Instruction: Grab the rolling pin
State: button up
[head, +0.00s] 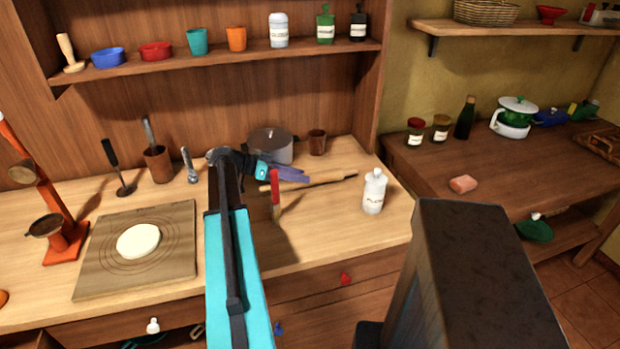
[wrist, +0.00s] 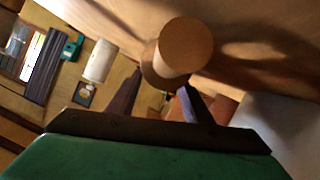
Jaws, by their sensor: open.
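The rolling pin (head: 330,181) is a long, thin, pale wooden rod lying on the light wooden counter (head: 330,225), running left to right. My gripper (head: 300,175) is open and low over the counter, beside the pin's left half, its purple fingers pointing right. In the wrist view, a round wooden end (wrist: 186,45), apparently the pin's, faces the camera. It shows just above the gap between my two spread dark fingers (wrist: 160,82). Nothing is clearly held. I cannot tell whether a finger touches the pin, and my wrist hides some of the counter behind it.
A grey pot (head: 270,146) and a brown cup (head: 317,141) stand behind the pin. A white bottle (head: 374,192) stands near its right end. A red tool (head: 275,188) is close in front of my wrist. A board with dough (head: 138,241) lies left.

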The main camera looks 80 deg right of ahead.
aim_at(318, 178)
jog(key=shift+x, duration=1.2)
jog(key=shift+c, duration=0.3)
jog(key=c, duration=1.1)
